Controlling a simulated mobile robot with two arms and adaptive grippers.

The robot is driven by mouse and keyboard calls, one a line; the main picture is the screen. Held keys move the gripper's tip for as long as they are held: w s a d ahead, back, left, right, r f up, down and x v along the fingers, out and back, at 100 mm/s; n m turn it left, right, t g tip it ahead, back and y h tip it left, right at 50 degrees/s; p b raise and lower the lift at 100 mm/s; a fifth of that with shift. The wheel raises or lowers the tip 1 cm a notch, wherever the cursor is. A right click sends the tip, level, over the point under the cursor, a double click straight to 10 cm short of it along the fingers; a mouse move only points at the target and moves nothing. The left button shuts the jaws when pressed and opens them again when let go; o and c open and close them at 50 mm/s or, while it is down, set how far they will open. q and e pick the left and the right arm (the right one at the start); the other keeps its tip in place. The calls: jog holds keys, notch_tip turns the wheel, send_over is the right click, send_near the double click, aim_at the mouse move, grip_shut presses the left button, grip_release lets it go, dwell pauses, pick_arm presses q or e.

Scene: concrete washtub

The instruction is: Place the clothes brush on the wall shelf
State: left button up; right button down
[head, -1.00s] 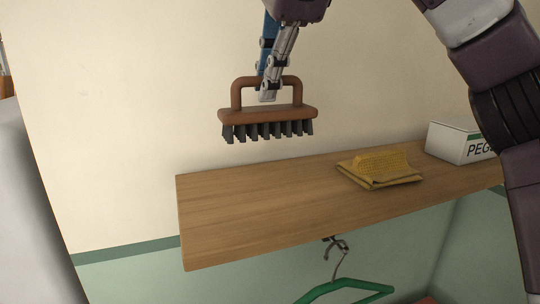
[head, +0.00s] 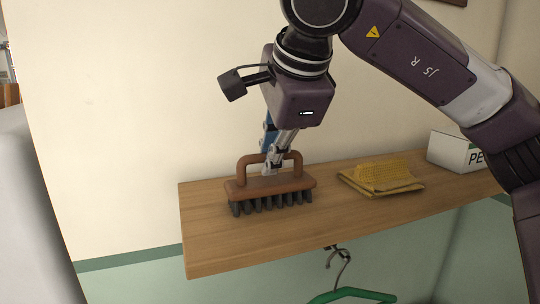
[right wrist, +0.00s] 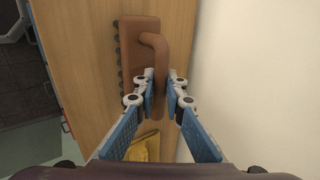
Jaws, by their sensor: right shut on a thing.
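The clothes brush (head: 270,188) has a brown back, an arched handle and dark bristles pointing down. My right gripper (head: 270,170) is shut on its handle from above. The brush is level at the left part of the wooden wall shelf (head: 215,240); its bristles are at the board, but I cannot tell whether they touch it. In the right wrist view the brush (right wrist: 133,50) lies over the shelf (right wrist: 80,30), with the fingers (right wrist: 160,92) around the handle. My left gripper is not in view.
A folded yellow cloth (head: 380,178) lies on the shelf to the right of the brush. A green hanger (head: 350,294) hangs below. The shelf's left end is bare.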

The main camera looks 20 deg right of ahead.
jog(key=shift+f, duration=0.1)
jog(key=c, duration=2)
grip_release()
jog(key=shift+s+r, duration=0.15)
jog(key=shift+r, duration=0.2)
jog(key=b+v, duration=0.1)
jog(key=v, duration=1)
jog(key=shift+s+r, duration=0.2)
jog(key=shift+r, duration=0.05)
jog(key=shift+a, duration=0.1)
